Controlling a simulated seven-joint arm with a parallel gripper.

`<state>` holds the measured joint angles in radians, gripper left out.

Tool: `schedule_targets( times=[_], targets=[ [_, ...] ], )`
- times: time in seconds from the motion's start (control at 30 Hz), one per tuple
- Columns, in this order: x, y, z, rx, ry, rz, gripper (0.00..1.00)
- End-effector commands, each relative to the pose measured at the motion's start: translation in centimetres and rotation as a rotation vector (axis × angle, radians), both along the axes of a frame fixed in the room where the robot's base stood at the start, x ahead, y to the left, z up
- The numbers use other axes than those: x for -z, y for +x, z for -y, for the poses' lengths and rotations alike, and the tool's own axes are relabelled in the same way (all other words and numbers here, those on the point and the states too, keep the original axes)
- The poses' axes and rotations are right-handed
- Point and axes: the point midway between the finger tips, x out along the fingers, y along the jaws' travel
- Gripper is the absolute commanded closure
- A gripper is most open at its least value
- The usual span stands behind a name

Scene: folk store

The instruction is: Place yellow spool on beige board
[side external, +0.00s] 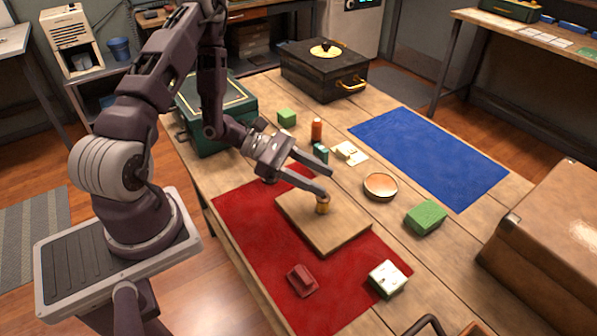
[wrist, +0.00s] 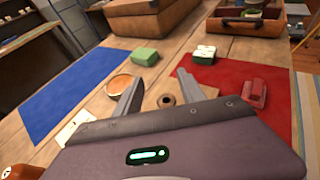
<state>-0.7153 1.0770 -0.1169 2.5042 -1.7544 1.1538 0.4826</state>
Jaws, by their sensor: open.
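The yellow spool (side external: 323,204) stands upright on the beige board (side external: 346,239), near the board's middle. The board lies on a red mat (side external: 247,235). My gripper (side external: 328,185) is open, with its fingers low over the board and close to the spool. In the wrist view the spool (wrist: 166,101) shows its top with a dark hole, between the two spread fingers of my gripper (wrist: 160,85). The board (wrist: 208,91) is partly hidden there behind the right finger. I cannot tell whether a finger touches the spool.
A round dish (side external: 380,186), a green block (side external: 425,217) and a blue mat (side external: 430,150) lie to the right. A red object (side external: 302,280) and a white-topped block (side external: 388,279) stand at the front. A brown case (side external: 550,240) bounds the right.

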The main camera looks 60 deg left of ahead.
Motion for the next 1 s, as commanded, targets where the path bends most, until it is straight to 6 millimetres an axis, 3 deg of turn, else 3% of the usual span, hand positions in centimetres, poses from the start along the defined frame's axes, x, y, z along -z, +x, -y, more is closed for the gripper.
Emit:
schedule_targets(
  times=[0.07, 0.13, 0.23, 0.33, 0.47, 0.6, 0.7, 0.83, 1.0],
  targets=[
    [-0.5, 0.0, 0.2, 0.017, 0.006, 0.011, 0.53],
    [-2.5, 0.2, 1.2, 0.094, 0.035, 0.063, 0.53],
    [-7.9, -0.9, 4.6, 0.340, 0.135, 0.202, 0.53],
    [-13.2, -4.5, 8.4, 0.662, 0.302, 0.360, 0.53],
    [-17.3, -11.3, 10.9, 1.076, 0.619, 0.547, 0.53],
    [-19.7, -17.2, 9.1, 1.413, 1.087, 0.727, 0.53],
    [-21.2, -19.1, 6.6, 1.524, 1.415, 0.822, 0.53],
    [-22.9, -20.0, 4.1, 1.553, 1.702, 0.888, 0.53],
    [-23.6, -20.2, 3.1, 1.552, 1.802, 0.904, 0.53]
  ],
)
